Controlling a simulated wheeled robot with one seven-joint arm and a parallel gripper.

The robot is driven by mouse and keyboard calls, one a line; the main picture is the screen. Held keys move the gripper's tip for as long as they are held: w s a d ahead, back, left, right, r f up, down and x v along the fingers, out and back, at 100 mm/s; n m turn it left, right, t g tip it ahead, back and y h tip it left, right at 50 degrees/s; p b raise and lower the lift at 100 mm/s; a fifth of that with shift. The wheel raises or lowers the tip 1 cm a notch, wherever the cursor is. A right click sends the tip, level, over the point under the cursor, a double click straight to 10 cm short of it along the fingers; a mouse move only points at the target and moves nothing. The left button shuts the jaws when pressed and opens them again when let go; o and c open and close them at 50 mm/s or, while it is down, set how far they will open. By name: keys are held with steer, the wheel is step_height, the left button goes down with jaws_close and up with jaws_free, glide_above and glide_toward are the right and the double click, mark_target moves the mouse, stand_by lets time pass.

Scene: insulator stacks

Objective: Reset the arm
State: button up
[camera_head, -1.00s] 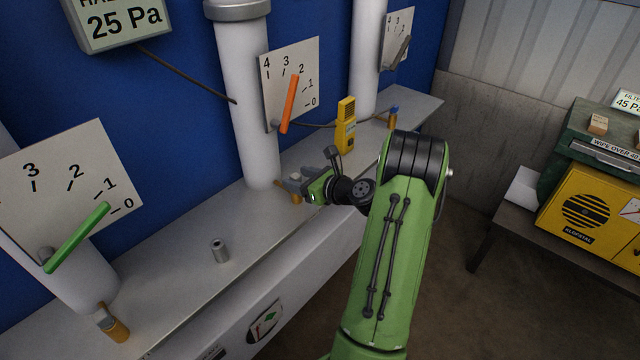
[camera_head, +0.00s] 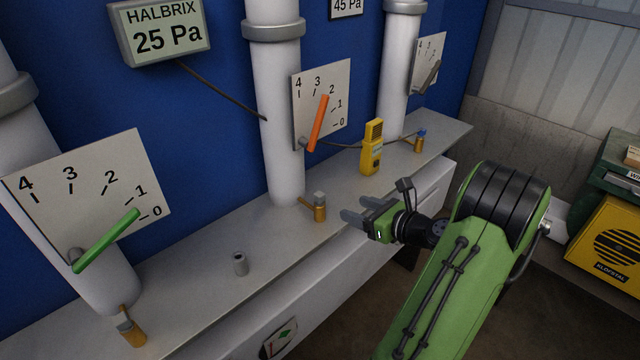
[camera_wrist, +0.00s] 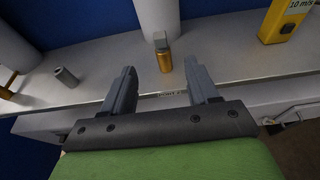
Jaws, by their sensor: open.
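My gripper (camera_head: 358,207) is at the front edge of the shelf in the head view, at the end of my green arm. Its two grey fingers are apart with nothing between them, as the wrist view also shows (camera_wrist: 160,90). A brass fitting with a grey cap (camera_head: 319,207) stands on the shelf just beyond the fingertips, at the foot of the middle white pipe (camera_head: 277,125). In the wrist view the same fitting (camera_wrist: 164,58) shows ahead of the gap between the fingers, apart from both.
The shelf (camera_head: 205,270) carries a small grey cylinder (camera_head: 240,264), a yellow handheld meter (camera_head: 372,147) and another brass fitting (camera_head: 131,330). Dial plates with a green lever (camera_head: 107,240) and an orange lever (camera_head: 318,123) face the shelf. A yellow box (camera_head: 608,240) stands at right.

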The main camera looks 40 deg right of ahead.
steer(key=w+a+r+n+g+y, duration=0.1)
steer(key=w+a+n+g+y, duration=0.15)
steer(key=a+n, duration=0.65)
steer(key=w+a+r+n+g+y, duration=0.15)
steer(key=a+n+g, duration=0.25)
steer(key=a+n, duration=0.55)
steer(key=s+a+r+n+g+h, duration=0.1)
steer(key=s+a+r+n+h, duration=0.1)
steer(key=s+a+n, duration=0.4)
steer(key=s+a+r+n+g+h, duration=0.1)
steer(key=s+a+r+n+h, duration=0.1)
steer(key=s+a+n, duration=0.4)
steer(key=s+r+n, duration=0.1)
steer(key=s+n, duration=0.3)
steer(key=n, duration=0.1)
steer(key=shift+s+r+h, duration=0.15)
steer(key=shift+s+h, duration=0.15)
steer(key=shift+g, duration=0.25)
